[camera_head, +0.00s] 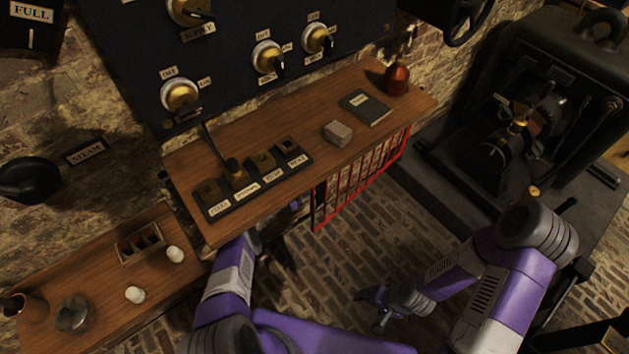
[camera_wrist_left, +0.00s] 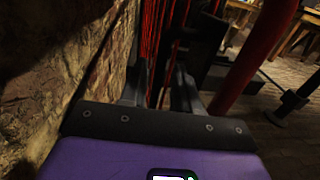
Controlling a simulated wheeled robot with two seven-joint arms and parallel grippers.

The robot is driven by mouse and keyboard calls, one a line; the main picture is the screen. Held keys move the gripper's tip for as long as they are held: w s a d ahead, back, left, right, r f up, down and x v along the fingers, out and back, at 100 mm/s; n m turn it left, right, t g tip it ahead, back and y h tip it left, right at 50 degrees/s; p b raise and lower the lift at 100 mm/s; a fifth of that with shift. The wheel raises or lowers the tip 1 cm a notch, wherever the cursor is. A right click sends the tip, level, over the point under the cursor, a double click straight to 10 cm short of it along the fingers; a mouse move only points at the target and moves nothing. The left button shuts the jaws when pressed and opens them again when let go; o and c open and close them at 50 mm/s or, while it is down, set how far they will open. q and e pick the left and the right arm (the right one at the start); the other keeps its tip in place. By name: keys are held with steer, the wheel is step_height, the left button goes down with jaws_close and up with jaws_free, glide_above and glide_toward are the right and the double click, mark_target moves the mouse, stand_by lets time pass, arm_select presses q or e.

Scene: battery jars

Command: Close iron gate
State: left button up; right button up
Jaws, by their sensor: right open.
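The iron gate (camera_head: 365,176) shows in the head view as a red frame with upright bars, below the wooden shelf's right half. The shelf hides its upper part. In the left wrist view, red bars (camera_wrist_left: 155,35) rise just beyond my left gripper (camera_wrist_left: 160,75), and a thick red post (camera_wrist_left: 252,60) stands to the right. The left gripper's dark fingers look apart, with bars showing between and behind them; contact is unclear. In the head view that gripper is hidden under the shelf. My right gripper (camera_head: 380,308) is open and empty over the brick floor.
The wooden shelf (camera_head: 240,125) carries a lever block, a box, a book and a red bottle. A lower shelf (camera_head: 185,262) is at the left. A large dark machine (camera_head: 535,105) stands at the right. Brick floor (camera_head: 350,250) is open between. A brick wall (camera_wrist_left: 45,70) is close by the left wrist.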

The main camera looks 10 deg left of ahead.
arm_select(q)
steer(key=shift+x, duration=1.15)
jaws_close()
